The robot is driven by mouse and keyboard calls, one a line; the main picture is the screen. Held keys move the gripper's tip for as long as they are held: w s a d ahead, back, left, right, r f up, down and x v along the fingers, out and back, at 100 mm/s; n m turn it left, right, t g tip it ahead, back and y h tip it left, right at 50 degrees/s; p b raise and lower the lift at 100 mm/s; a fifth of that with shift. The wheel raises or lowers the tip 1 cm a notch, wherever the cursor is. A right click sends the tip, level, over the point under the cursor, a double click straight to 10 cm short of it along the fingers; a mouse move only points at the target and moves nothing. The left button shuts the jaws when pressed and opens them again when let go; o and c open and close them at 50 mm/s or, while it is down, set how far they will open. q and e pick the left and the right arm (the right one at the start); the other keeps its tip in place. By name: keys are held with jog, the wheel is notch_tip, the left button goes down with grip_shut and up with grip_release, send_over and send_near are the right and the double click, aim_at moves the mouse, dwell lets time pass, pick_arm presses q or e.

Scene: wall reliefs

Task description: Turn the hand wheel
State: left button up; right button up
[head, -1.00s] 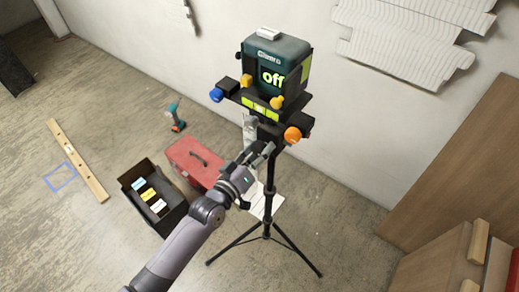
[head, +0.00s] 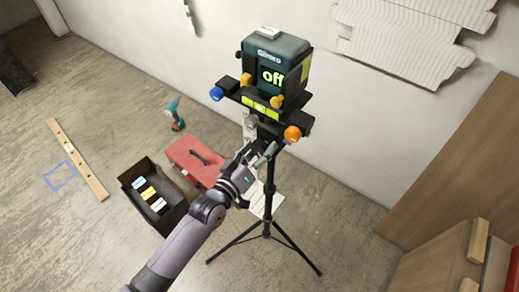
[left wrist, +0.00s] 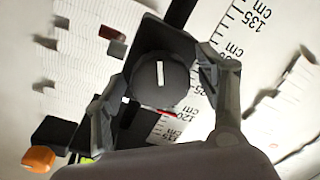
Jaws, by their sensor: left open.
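In the left wrist view, a round dark knob (left wrist: 160,82) with a white bar mark sits on a dark square housing (left wrist: 163,38). It looks like the hand wheel. My left gripper (left wrist: 157,80) is open, its fingers spread on either side of the knob; I cannot tell whether they touch it. In the head view, my left gripper (head: 260,152) is just below the black mount of a green laser device (head: 274,65) reading "off", in front of the tripod (head: 268,195). I cannot make out the knob there. My right gripper is not in view.
The mount carries a blue knob (head: 216,94) and an orange knob (head: 292,133). A red toolbox (head: 185,158), an open black box (head: 143,170), a drill (head: 175,115) and a wooden level (head: 78,160) are on the floor. Wooden boards (head: 460,180) stand at right.

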pick_arm(q)
jog(key=shift+s+a, duration=0.2)
jog(key=shift+s, duration=0.1)
jog(key=v, duration=1.1)
jog(key=shift+s, duration=0.15)
jog(key=s+a+f+g+y, duration=0.2)
jog(key=a+f, duration=0.1)
jog(key=f, duration=0.7)
jog(key=s+a+f+m+g+y, duration=0.15)
jog(key=a+f, duration=0.25)
jog(key=f, duration=0.5)
jog(key=s+a+f+g+y, duration=0.1)
jog(key=s+a+f+y, duration=0.15)
jog(key=f, duration=0.75)
jog(key=s+a+f+g+y, duration=0.1)
jog(key=s+a+f+g, duration=0.15)
jog(key=s+f, duration=0.4)
jog(key=s+a+f+g+y, duration=0.1)
jog(key=s+a+f+g, duration=0.15)
jog(key=s+f, duration=0.4)
jog(key=s+a+f+m+g, duration=0.1)
jog(key=s+f+g, duration=0.1)
jog(key=s, duration=0.6)
jog(key=s+a+f+m+g+y, duration=0.1)
jog(key=s+f+g, duration=0.1)
jog(key=s+f, duration=0.3)
jog(key=s+b, duration=0.1)
jog(key=s, duration=0.2)
jog(key=shift+a+f, duration=0.2)
jog(key=shift+a, duration=0.1)
